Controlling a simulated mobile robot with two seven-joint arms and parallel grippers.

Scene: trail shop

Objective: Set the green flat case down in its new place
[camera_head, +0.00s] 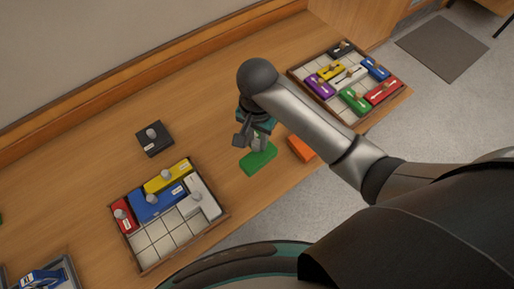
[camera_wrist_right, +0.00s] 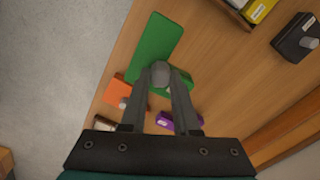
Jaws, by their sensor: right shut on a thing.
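My right gripper (camera_head: 258,142) is shut on the grey knob of the green flat case (camera_head: 258,160). The wrist view shows the green case (camera_wrist_right: 155,45) stretching beyond the fingertips (camera_wrist_right: 160,75), with the knob between them. The case is over the bare wood between two gridded trays; I cannot tell whether it touches the table. The near tray (camera_head: 146,268) holds red, blue, yellow and white pieces, with empty cells toward its front. My left gripper is not in view.
An orange piece (camera_head: 301,148) lies close to the right of the green case. A black piece (camera_head: 154,139) stands behind the near tray. The far right tray (camera_head: 293,76) holds several coloured pieces, another green one (camera_head: 354,100) among them. Another tray shows at bottom left.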

